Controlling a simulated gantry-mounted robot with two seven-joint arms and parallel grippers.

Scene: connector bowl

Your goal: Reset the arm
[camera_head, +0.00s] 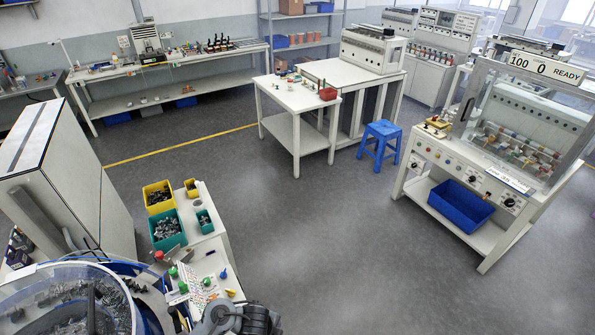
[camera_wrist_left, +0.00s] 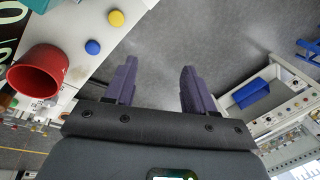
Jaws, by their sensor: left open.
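My left gripper (camera_wrist_left: 159,66) shows in the left wrist view with its two dark purple fingers spread apart. Nothing is between them; the grey floor shows through the gap. Dark grey and black parts of one of my arms (camera_head: 238,318) come in at the bottom edge of the head view, beside the small bench; no fingers can be made out there. My right gripper is not seen. The clear-walled connector bowl (camera_head: 118,290) stands at the lower left of the head view, with many small grey parts in it.
A yellow bin (camera_head: 158,185) and a green bin (camera_head: 167,243) hold parts on the small bench. A red cup (camera_wrist_left: 38,72) is left of the gripper in the wrist view. A blue stool (camera_head: 383,128) and a machine (camera_head: 432,155) stand right; the middle floor is clear.

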